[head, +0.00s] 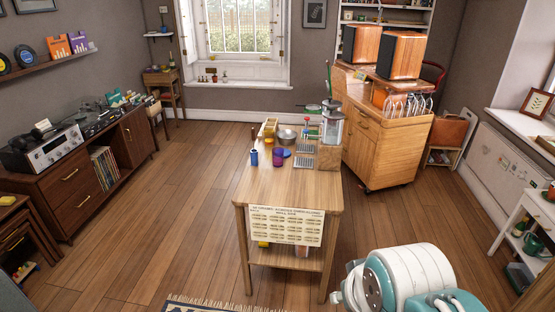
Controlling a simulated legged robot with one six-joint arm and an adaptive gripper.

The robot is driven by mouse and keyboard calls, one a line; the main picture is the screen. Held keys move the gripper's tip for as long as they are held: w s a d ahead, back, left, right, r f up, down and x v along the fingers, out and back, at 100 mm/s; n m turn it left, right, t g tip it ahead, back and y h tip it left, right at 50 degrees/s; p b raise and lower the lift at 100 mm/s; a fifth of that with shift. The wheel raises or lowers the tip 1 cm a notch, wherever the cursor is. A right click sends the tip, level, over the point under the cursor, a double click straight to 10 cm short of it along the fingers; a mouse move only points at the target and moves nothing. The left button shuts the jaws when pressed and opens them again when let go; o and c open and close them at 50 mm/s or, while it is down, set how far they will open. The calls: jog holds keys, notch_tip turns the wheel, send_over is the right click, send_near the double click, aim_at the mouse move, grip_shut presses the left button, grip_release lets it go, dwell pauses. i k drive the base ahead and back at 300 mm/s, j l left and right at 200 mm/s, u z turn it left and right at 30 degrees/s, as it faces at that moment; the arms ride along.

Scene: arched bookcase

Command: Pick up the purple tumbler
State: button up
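The purple tumbler (278,157) stands on the light wooden table (292,186) in the middle of the room. It is small in the picture, near the middle of the table's back half. A blue can-like object (254,157) is close to its left, with a gap between them. A blue lid-like disc shows just behind the tumbler. My gripper is not in view. Part of my white and teal arm fills the lower right.
A metal bowl (286,137), grey trays (304,149) and a clear-topped dispenser (330,130) crowd the table's back and right. The table's front is clear. A wooden cabinet (377,142) with speakers stands behind right. Open floor (170,220) lies left.

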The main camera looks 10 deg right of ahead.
aim_at(278, 158)
jog(key=i+j+z, duration=0.5)
jog(key=i+j, duration=0.2)
jog(key=i+j+z, duration=0.25)
jog(key=j, duration=0.25)
jog(key=i+j+z, duration=0.25)
jog(key=j, duration=0.25)
jog(key=i+j+z, duration=0.25)
jog(key=j, duration=0.3)
jog(key=i+j+z, duration=0.25)
jog(key=j, duration=0.35)
jog(key=j+z, duration=0.25)
jog(key=j, duration=0.35)
jog(key=j+z, duration=0.25)
jog(key=j, duration=0.4)
jog(key=i, duration=0.05)
